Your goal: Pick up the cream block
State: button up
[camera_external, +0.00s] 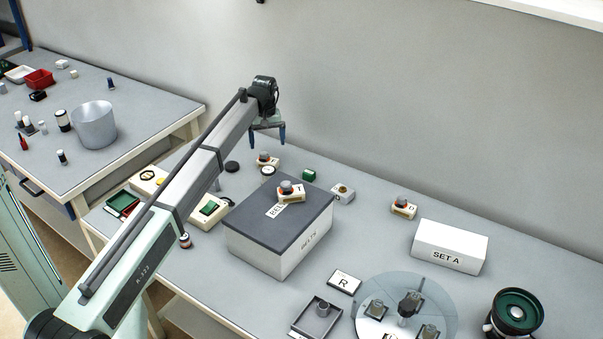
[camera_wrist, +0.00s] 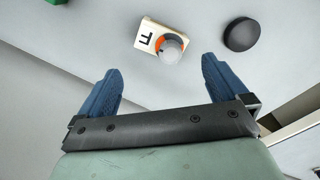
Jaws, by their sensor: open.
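A cream block (camera_wrist: 148,35) with a black letter, an orange ring and a round grey knob lies on the table. In the wrist view it is just beyond the fingertips, between their lines. In the external view a cream block (camera_external: 267,162) with a grey knob is below my gripper (camera_external: 268,138). My gripper, also in the wrist view (camera_wrist: 163,70), is open and empty, with its blue fingers pointing down above the table. Similar cream blocks lie elsewhere: one marked T (camera_external: 291,196) on the dark-lidded box, and one marked D (camera_external: 403,210) at the right.
A black disc (camera_wrist: 240,34) lies right of the block in the wrist view. A green block (camera_external: 309,174) and the large BELTS box (camera_external: 280,240) are nearby. A white SET A box (camera_external: 448,246) and a round glass plate (camera_external: 385,300) stand right.

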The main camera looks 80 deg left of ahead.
aim_at(267, 153)
jog(key=shift+s+d+f, duration=0.15)
jog(key=shift+f, duration=1.85)
jog(key=shift+s+d+f, duration=0.1)
jog(key=shift+f, duration=1.85)
jog(key=c, duration=0.9)
jog(key=shift+c, duration=0.2)
